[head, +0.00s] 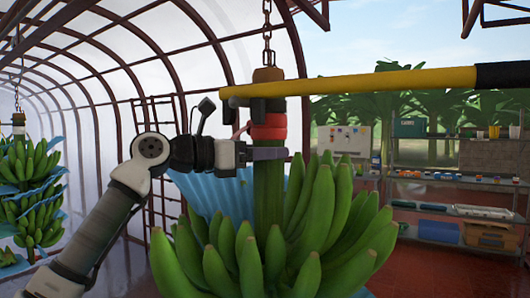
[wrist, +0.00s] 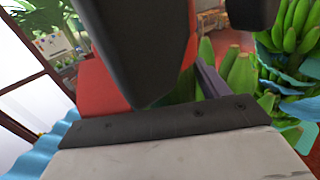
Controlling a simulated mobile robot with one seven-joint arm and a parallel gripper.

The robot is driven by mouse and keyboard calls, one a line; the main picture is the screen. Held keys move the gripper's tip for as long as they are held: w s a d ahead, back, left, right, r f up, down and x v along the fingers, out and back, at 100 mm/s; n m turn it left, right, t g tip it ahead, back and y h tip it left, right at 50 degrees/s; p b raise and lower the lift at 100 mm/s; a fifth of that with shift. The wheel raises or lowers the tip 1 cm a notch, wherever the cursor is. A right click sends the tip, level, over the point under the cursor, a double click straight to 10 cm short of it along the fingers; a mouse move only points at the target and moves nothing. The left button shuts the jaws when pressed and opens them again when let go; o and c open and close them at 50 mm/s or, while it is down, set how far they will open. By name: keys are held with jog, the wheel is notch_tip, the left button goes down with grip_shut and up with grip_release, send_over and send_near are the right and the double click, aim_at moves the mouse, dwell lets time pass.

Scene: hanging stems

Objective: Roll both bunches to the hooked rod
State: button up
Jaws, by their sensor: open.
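The near bunch of green bananas (head: 335,215) hangs upright from a chain (head: 267,30). Its thick green stem (head: 268,190) has a red band (head: 268,127) near the top. My gripper (head: 265,146) is open at the stem just below the red band. One purple-grey finger crosses in front of the stem; whether it touches is unclear. In the wrist view that finger (wrist: 211,80) is beside green stem. A yellow rod (head: 380,83) with a black sleeve runs across the stem top; its left end has a dark fitting. A second bunch (head: 30,165) hangs at the far left.
Blue plastic sheeting (head: 205,190) hangs behind the near bunch. Shelves (head: 455,210) with trays and small items stand at the right. Curved brown frames (head: 100,120) line the left side. Red floor shows at the lower right.

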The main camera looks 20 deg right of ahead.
jog(key=b, duration=0.3)
send_over(194, 195)
jog(key=shift+s, duration=0.1)
dwell(0.3)
